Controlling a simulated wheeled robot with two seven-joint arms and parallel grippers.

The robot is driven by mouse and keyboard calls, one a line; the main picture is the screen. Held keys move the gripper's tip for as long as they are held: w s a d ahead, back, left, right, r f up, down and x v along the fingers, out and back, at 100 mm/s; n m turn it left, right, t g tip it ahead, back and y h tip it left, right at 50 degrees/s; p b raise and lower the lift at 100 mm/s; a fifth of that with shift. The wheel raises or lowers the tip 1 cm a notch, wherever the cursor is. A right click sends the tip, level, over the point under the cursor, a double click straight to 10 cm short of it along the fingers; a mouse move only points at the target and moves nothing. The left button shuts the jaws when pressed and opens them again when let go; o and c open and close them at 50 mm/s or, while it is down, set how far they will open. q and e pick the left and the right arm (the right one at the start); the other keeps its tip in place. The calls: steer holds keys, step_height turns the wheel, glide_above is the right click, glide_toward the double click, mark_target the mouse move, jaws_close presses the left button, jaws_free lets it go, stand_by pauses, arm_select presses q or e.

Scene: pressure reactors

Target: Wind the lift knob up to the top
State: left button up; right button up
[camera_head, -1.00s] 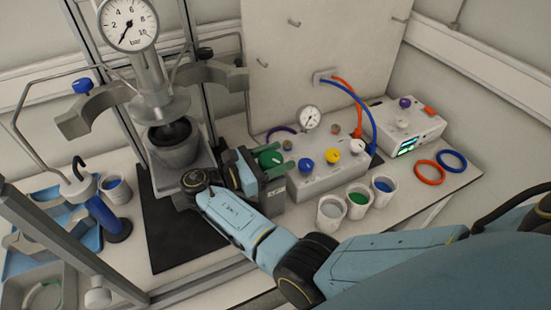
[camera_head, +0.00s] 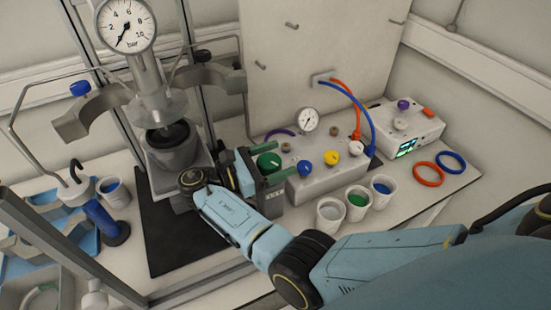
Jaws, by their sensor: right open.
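The knob with a green face (camera_head: 268,162) is on the left end of the grey control box (camera_head: 325,178); I take it to be the lift knob. My right gripper (camera_head: 276,165) is open, with one finger above and one below the green knob. Whether the fingers touch it is hard to tell. The dark grey vessel (camera_head: 175,156) stands on its support between the metal posts, under the reactor head (camera_head: 158,106). The head carries a pressure gauge (camera_head: 125,25). My left gripper is not in view.
Blue (camera_head: 304,158), yellow (camera_head: 331,157) and white (camera_head: 355,148) knobs are on the box, close right of the gripper. Three cups (camera_head: 330,215) stand in front. Open clamp halves (camera_head: 88,112) flank the head.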

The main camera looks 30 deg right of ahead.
mark_target(276, 158)
step_height(276, 158, up, 10)
steer(key=p, duration=0.2)
steer(key=shift+p, duration=0.35)
steer(key=shift+f, duration=0.1)
